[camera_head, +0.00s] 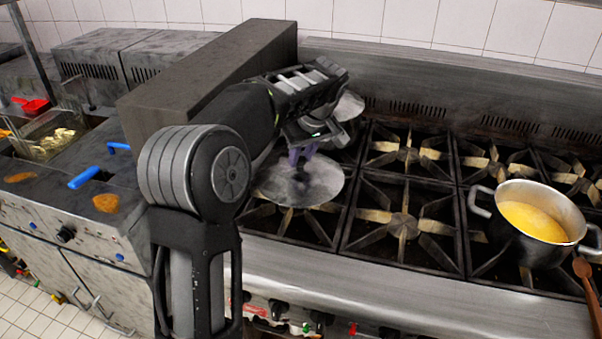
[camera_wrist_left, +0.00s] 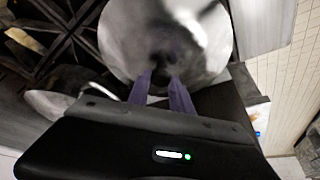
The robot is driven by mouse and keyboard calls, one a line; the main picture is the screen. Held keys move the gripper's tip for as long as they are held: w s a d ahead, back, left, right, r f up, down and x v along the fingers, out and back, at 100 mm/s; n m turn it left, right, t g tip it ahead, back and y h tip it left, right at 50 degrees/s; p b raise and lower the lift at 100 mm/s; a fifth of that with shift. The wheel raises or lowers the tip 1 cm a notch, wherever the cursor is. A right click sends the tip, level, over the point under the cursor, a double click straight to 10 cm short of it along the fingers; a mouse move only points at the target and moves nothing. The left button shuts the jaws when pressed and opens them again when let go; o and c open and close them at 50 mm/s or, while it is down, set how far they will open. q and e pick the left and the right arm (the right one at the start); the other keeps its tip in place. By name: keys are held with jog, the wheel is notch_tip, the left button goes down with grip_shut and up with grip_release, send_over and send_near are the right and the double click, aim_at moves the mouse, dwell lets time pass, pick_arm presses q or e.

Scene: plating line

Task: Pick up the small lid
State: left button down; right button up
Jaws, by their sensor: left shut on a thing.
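A round grey metal lid (camera_head: 325,184) is over the left front burner of the stove. It fills the upper middle of the left wrist view (camera_wrist_left: 125,35). My left gripper (camera_head: 299,166) reaches down from above to the middle of this lid. Its purple fingers (camera_wrist_left: 162,76) are shut on the lid's dark knob. I cannot tell whether the lid touches the grate. A second round metal piece (camera_head: 349,106), perhaps another lid, shows behind my left gripper, partly hidden by it. My right gripper is not in view.
A pot (camera_head: 519,232) of yellow food stands on the right burners, with a wooden spoon (camera_head: 585,270) beside it. The middle burners (camera_head: 403,226) are bare. A tall dark block (camera_head: 195,75) stands left of the stove, near fryers with blue handles (camera_head: 84,178).

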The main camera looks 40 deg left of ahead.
aim_at(301, 159)
pick_arm(q)
jog(key=shift+r, duration=1.5)
